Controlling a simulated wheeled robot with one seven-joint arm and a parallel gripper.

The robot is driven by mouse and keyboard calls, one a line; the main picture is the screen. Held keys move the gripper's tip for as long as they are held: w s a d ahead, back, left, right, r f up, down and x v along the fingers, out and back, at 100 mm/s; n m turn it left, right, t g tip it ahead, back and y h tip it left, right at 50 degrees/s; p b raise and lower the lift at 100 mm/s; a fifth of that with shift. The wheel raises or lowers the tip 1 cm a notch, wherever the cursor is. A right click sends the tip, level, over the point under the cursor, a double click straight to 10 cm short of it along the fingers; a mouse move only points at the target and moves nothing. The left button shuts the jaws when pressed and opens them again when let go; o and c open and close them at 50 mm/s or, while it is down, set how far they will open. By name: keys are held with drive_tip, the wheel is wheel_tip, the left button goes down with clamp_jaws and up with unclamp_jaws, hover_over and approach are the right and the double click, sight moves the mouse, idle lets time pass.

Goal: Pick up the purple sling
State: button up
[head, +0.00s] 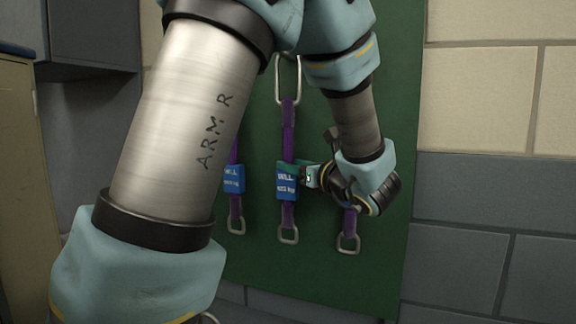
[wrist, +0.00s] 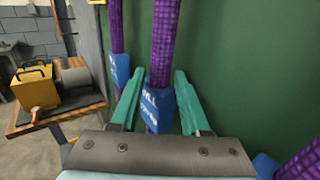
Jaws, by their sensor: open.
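Three purple slings hang on a green board in the head view. The middle purple sling (head: 288,140) hangs straight from a metal link, with a blue tag (head: 287,182) and a metal ring below. My gripper (head: 308,177) is at the right edge of this tag. In the wrist view my gripper (wrist: 159,76) is open. Its teal fingers lie either side of the middle sling (wrist: 162,40) and its blue tag (wrist: 157,103). I cannot tell whether they touch it. The left sling (head: 236,212) is partly hidden by my arm. The right sling (head: 349,223) is mostly hidden behind my wrist.
The green board (head: 385,270) stands before a block wall (head: 490,200). In the wrist view, a wooden bench (wrist: 60,112) at left carries a yellow box-like object (wrist: 35,88) and a grey cylinder. The neighbouring slings hang close on both sides.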

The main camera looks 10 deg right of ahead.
drive_tip(key=shift+c, duration=0.3)
clamp_jaws()
idle(1.0)
